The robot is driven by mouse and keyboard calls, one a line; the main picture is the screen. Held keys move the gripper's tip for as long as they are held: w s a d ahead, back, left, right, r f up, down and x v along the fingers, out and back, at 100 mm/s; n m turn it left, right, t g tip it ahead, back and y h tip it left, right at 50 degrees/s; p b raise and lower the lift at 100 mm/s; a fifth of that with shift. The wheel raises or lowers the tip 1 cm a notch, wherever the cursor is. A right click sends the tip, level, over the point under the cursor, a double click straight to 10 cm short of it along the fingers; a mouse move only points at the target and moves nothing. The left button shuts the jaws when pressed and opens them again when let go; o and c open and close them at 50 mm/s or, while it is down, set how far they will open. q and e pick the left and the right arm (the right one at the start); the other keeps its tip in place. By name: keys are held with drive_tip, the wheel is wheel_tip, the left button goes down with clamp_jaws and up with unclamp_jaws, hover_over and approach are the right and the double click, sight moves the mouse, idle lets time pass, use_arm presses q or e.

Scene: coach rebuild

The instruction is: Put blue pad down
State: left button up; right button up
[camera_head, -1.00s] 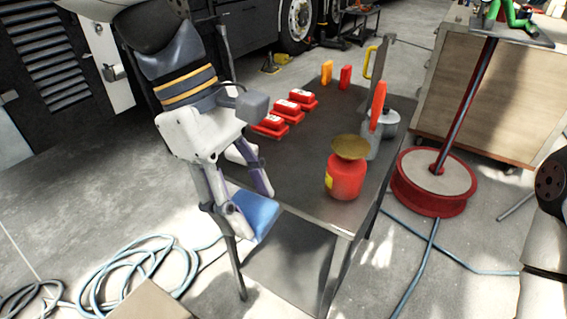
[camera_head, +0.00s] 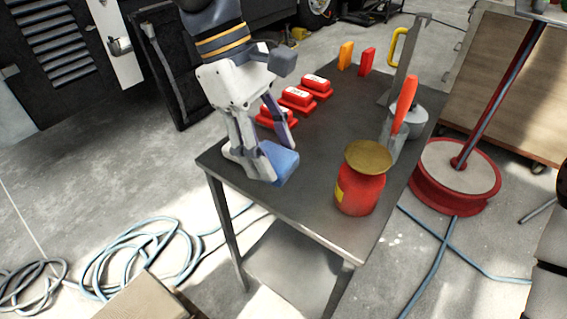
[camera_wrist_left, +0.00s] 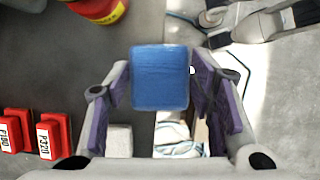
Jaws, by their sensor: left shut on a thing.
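The blue pad (camera_head: 278,162) is a small block held between the fingers of my left gripper (camera_head: 262,160). In the head view it is over the near left part of the dark metal table (camera_head: 300,203); I cannot tell whether it touches the top. In the left wrist view the blue pad (camera_wrist_left: 160,78) sits between both purple-lined fingers of the left gripper (camera_wrist_left: 160,85), across the table's edge, with bright floor beyond it.
Several red labelled blocks (camera_head: 298,97) stand in a row behind the left gripper. A red jar with a brass lid (camera_head: 361,189) stands near the front right corner. Orange and red blocks (camera_head: 346,56) and a grey pot (camera_head: 408,121) are farther back. Hoses (camera_head: 140,250) lie on the floor.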

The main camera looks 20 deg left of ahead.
use_arm(q)
drive_tip(key=w+f, duration=0.2)
drive_tip(key=w+f+b, duration=0.1)
drive_tip(key=w+f, duration=0.2)
drive_tip(key=w+a+f+b, duration=0.1)
drive_tip(key=w+f, duration=0.1)
drive_tip(key=shift+w+f, duration=0.25)
drive_tip(key=shift+f, duration=0.1)
drive_tip(key=shift+w+f, duration=0.15)
drive_tip(key=shift+f, duration=0.6)
drive_tip(key=shift+w+f, duration=0.15)
drive_tip(key=shift+f, duration=0.6)
drive_tip(key=shift+c, duration=0.4)
drive_tip(key=o, duration=1.1)
use_arm(e)
drive_tip(key=shift+g, duration=0.8)
drive_tip(key=s+f, duration=0.3)
drive_tip(key=shift+s+f, duration=0.15)
drive_tip(key=shift+s, duration=0.05)
use_arm(q)
drive_tip(key=shift+f, duration=0.3)
drive_tip(key=v, duration=1.2)
drive_tip(key=shift+d+r, duration=0.2)
use_arm(e)
drive_tip(key=shift+w, duration=0.1)
